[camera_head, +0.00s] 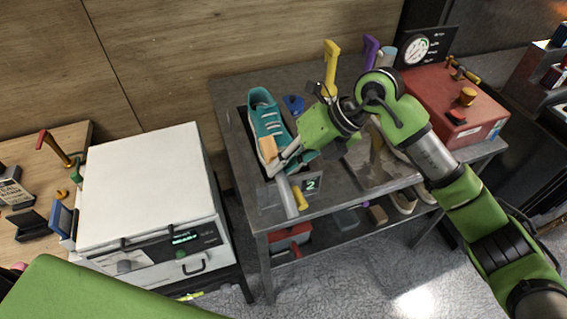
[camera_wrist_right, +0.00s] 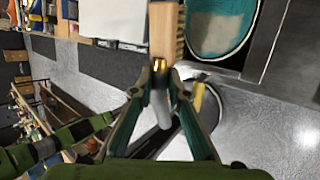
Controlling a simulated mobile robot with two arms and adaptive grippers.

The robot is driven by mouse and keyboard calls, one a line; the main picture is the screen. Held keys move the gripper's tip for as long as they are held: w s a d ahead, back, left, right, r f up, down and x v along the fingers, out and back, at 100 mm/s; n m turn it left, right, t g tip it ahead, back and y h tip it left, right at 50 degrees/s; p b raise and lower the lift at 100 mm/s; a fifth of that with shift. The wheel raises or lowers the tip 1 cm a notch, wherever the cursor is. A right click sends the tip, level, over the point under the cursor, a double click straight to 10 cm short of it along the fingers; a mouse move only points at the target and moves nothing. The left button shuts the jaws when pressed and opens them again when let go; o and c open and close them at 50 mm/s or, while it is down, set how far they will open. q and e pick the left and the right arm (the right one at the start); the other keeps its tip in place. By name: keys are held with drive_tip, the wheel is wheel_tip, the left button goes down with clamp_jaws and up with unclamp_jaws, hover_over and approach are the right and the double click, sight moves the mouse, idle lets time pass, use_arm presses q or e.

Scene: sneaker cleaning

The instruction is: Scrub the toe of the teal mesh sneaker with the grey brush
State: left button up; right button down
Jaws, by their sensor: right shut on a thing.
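The teal mesh sneaker (camera_head: 266,118) lies on the grey table, its toe toward the front edge. In the right wrist view its toe (camera_wrist_right: 217,32) has a pale beige patch inside a teal border. My right gripper (camera_head: 276,170) is shut on the brush, just in front of the toe. The brush has a wooden head (camera_wrist_right: 163,28) with bristles on its right side and a grey handle (camera_wrist_right: 160,108). My left gripper is not in view.
A yellow handle (camera_head: 300,198) is beside the grey handle, near a plate marked 2 (camera_head: 311,184). A blue object (camera_head: 294,104) is right of the sneaker. A red box with a gauge (camera_head: 455,105) stands at the right. A white machine (camera_head: 150,185) stands left of the table.

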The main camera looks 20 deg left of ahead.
drive_tip(key=shift+w+a+f+b, duration=0.1)
drive_tip(key=shift+w+f+b, duration=0.05)
drive_tip(key=shift+f+b, duration=0.5)
drive_tip(key=shift+w+a+f+b, duration=0.1)
drive_tip(key=shift+f+b, duration=0.45)
drive_tip(key=shift+f, duration=0.1)
idle(0.6)
drive_tip(key=shift+d, duration=0.15)
drive_tip(key=shift+w+d+b, duration=1)
drive_tip(key=shift+w+d, duration=1.1)
drive_tip(key=shift+d, duration=1.1)
drive_tip(key=shift+s+a+r, duration=0.15)
drive_tip(key=shift+s+a, duration=0.5)
drive_tip(key=shift+a, duration=0.2)
drive_tip(key=shift+s+a+r, duration=0.1)
drive_tip(key=shift+s+a, duration=0.55)
drive_tip(key=shift+a, duration=0.2)
drive_tip(key=s+a, duration=0.2)
drive_tip(key=a, duration=0.1)
drive_tip(key=shift+a+b, duration=0.2)
drive_tip(key=shift+b, duration=0.15)
drive_tip(key=shift+w+r, duration=0.1)
drive_tip(key=shift+d, duration=0.15)
